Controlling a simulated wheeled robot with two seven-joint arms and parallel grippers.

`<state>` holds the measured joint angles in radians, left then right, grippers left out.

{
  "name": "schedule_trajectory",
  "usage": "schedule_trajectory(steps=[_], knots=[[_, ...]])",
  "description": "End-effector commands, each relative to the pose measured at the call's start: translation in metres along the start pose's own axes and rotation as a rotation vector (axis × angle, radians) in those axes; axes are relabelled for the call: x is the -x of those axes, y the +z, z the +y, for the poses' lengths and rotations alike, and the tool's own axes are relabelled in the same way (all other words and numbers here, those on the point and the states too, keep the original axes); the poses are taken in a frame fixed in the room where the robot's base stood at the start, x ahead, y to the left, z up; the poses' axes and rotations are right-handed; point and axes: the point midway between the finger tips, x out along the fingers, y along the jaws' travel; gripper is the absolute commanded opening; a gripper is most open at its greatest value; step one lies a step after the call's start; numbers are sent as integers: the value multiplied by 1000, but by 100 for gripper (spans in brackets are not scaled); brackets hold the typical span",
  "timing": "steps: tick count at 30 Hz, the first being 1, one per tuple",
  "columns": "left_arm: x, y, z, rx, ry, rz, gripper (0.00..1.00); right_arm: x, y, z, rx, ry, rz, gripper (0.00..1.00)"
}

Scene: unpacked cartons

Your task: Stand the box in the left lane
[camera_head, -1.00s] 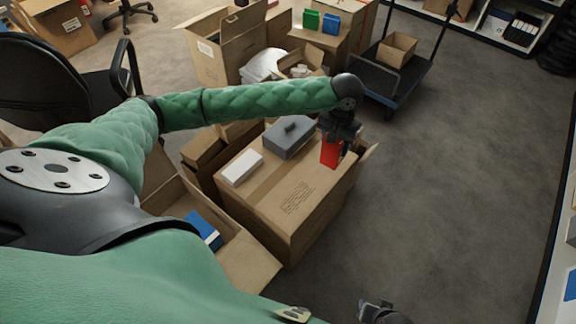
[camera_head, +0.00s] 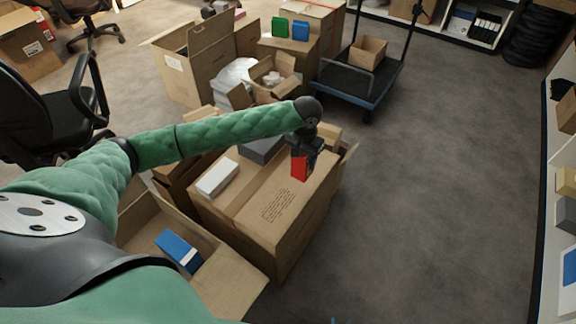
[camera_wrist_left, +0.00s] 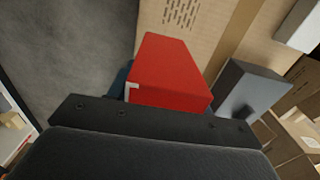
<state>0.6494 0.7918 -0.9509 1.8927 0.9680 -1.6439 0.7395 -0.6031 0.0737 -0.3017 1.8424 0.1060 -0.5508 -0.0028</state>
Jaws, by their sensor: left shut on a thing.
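A red box (camera_head: 300,168) is held in my left gripper (camera_head: 302,150) over the right part of a large brown carton's top (camera_head: 262,210). In the left wrist view the red box (camera_wrist_left: 168,72) fills the middle, with a small white mark on its near corner. My left gripper is shut on it, and the fingertips are largely hidden. I cannot tell whether the box touches the carton top. My right gripper is not clearly in view. No marked left lane can be made out.
A grey box (camera_head: 262,150) and a white box (camera_head: 217,177) lie on the carton top. An open carton with a blue box (camera_head: 179,250) stands in front left. A blue trolley (camera_head: 357,84) stands behind. Shelves (camera_head: 563,180) line the right edge; floor between is clear.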

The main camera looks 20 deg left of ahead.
Motion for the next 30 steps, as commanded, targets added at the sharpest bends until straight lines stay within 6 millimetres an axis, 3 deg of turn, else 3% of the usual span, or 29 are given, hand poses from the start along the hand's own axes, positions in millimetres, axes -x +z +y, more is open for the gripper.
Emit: schedule_trajectory(steps=[4,10,17,24,30], knots=[[-17,-6,-28,4,-3,-1,21,-2,2,1,0,0,0,36],[-31,-12,-50,1,0,0,21,-3,3,1,0,0,1,36],[-41,-14,-55,1,0,0,21,-4,3,0,-1,0,1,36],[-71,-13,-55,1,-1,0,21,-6,6,1,-1,0,1,36],[-74,-13,-55,0,0,1,21,-6,6,1,-1,0,0,36]])
